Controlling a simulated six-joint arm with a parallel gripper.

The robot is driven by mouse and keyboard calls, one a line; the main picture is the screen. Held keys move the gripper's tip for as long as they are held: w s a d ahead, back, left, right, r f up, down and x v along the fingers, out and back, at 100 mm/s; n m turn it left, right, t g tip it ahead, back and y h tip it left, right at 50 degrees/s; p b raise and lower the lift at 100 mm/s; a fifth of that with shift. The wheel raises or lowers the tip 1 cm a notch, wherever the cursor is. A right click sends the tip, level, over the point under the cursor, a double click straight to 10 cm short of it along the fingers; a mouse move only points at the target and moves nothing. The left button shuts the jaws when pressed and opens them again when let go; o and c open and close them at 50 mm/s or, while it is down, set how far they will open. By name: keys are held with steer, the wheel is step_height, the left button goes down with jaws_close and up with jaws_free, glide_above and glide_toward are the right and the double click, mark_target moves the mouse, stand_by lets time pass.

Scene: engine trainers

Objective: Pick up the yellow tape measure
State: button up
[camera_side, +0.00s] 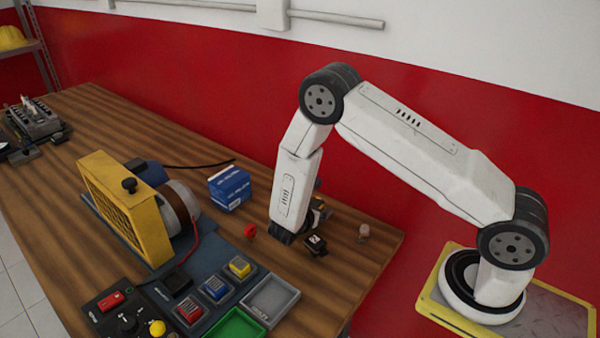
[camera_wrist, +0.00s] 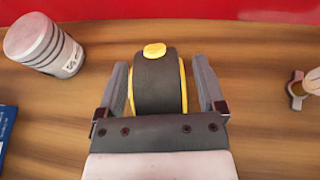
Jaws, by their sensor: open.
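The yellow tape measure (camera_wrist: 158,85) has a black body with yellow edges and a yellow button on top. It stands on the wooden bench in the wrist view. My gripper (camera_wrist: 161,72) is open, with one finger on each side of it. A narrow gap seems to show at each finger, and its near end is hidden by the gripper's body. In the side view my gripper (camera_side: 299,239) is low over the bench, and the tape measure (camera_side: 321,213) is mostly hidden behind it.
A blue box (camera_side: 230,188) and a red part (camera_side: 249,230) are nearby. A small pale object (camera_side: 363,232) stands to the right. The yellow-framed machine (camera_side: 118,205) and a grey tray (camera_side: 270,300) occupy the bench's left and front.

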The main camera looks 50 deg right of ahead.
jaws_close()
steer(key=shift+r, duration=0.2)
steer(key=shift+r, duration=0.75)
steer(key=s+a+r, duration=0.3)
steer(key=s+r, duration=0.8)
steer(key=s, duration=0.2)
steer(key=shift+s, duration=0.35)
steer(key=shift+r, duration=0.1)
